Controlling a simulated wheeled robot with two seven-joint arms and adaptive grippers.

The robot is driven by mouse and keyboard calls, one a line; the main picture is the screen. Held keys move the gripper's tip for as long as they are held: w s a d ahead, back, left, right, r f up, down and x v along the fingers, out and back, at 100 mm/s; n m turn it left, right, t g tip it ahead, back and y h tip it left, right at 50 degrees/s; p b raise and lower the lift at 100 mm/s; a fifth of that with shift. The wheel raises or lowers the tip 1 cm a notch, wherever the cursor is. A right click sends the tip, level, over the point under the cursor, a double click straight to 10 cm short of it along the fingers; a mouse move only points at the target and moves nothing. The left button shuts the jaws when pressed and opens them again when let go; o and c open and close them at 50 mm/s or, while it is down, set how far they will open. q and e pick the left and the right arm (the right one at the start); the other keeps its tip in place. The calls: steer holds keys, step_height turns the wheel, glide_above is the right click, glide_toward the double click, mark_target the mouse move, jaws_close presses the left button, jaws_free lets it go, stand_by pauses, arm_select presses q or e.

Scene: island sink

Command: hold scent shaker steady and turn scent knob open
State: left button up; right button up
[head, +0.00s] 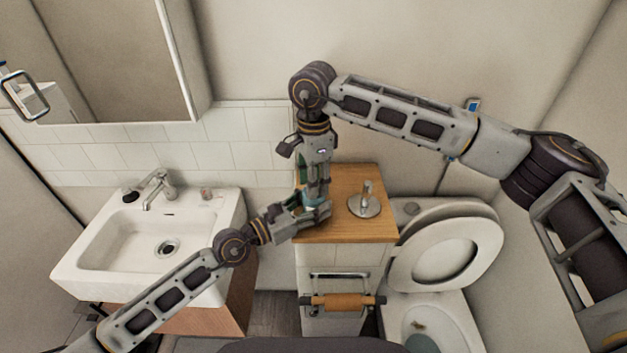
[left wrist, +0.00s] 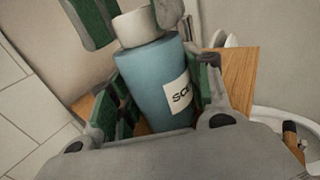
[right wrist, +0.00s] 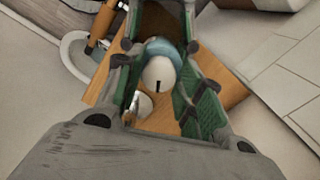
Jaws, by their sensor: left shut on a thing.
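The scent shaker is a teal bottle (left wrist: 155,85) with a white label partly reading "SC"; it stands at the wooden cabinet top and shows small in the head view (head: 313,199). My left gripper (head: 312,214) is shut on its body from the side. The white scent knob (left wrist: 134,27) sits on top of the bottle. In the right wrist view the knob (right wrist: 158,73) has a short dark mark on its face. My right gripper (head: 314,190) comes down from above, its green-padded fingers open on either side of the knob. Whether a pad touches the knob is unclear.
A metal holder on a round plate (head: 364,208) stands right of the shaker on the wooden top (head: 350,232). A white sink (head: 95,250) is to the left and a toilet with raised lid (head: 440,255) to the right. A tiled wall (head: 245,150) is close behind.

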steer(key=shift+o, duration=1.3)
steer(key=shift+r, duration=0.1)
step_height(320, 180, up, 12)
arm_select(q)
steer(key=o, duration=1.2)
steer(key=shift+s+a, duration=0.1)
steer(key=shift+v, duration=5.8)
